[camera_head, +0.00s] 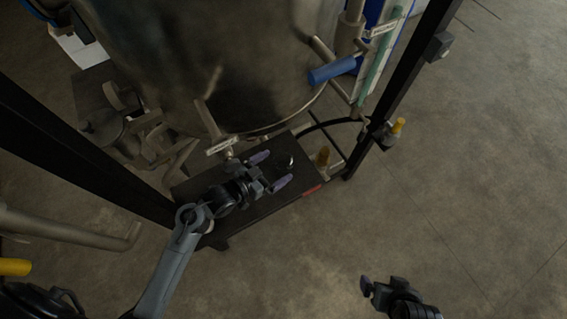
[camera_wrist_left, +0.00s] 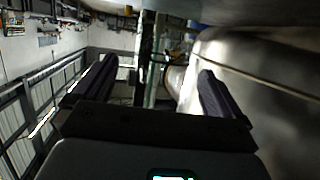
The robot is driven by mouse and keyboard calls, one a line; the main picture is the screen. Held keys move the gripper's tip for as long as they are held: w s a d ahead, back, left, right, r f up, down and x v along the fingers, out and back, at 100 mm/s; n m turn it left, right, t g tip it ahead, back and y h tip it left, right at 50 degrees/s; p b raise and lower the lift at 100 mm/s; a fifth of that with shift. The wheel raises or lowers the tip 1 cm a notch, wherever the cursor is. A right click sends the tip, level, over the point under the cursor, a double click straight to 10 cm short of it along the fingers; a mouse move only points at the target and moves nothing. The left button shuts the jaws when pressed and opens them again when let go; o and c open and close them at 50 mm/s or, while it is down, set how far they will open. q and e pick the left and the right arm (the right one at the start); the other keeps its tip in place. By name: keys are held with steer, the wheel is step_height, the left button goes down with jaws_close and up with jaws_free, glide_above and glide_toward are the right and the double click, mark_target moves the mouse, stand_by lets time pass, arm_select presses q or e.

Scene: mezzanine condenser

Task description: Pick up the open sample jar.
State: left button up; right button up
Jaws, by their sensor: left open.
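A small, dark, glassy round object with a bright glint, which looks like the open sample jar (camera_head: 287,163), stands on the dark platform (camera_head: 236,197) under the big steel vessel. It is too small to make out its mouth. My left gripper (camera_head: 270,170) is open over the platform, its fingertips pointing toward the jar and just short of it. In the left wrist view the two fingers (camera_wrist_left: 158,85) are spread with nothing clear between them, and I cannot make out the jar there. My right gripper (camera_head: 375,290) is low at the bottom right, away from the platform, its jaws unclear.
The steel vessel (camera_head: 225,60) hangs above the platform, with a valve (camera_head: 218,146) close to my left gripper. A blue-handled pipe (camera_head: 332,70) and dark frame posts (camera_head: 400,90) border the right. Open floor (camera_head: 450,200) lies beyond.

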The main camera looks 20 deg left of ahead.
mark_target(287, 158)
arm_select(q)
steer(key=shift+x, duration=3.1)
steer(key=shift+w+a+r, duration=0.1)
steer(key=c, duration=1.1)
steer(key=shift+r, duration=0.1)
steer(key=shift+c, duration=0.2)
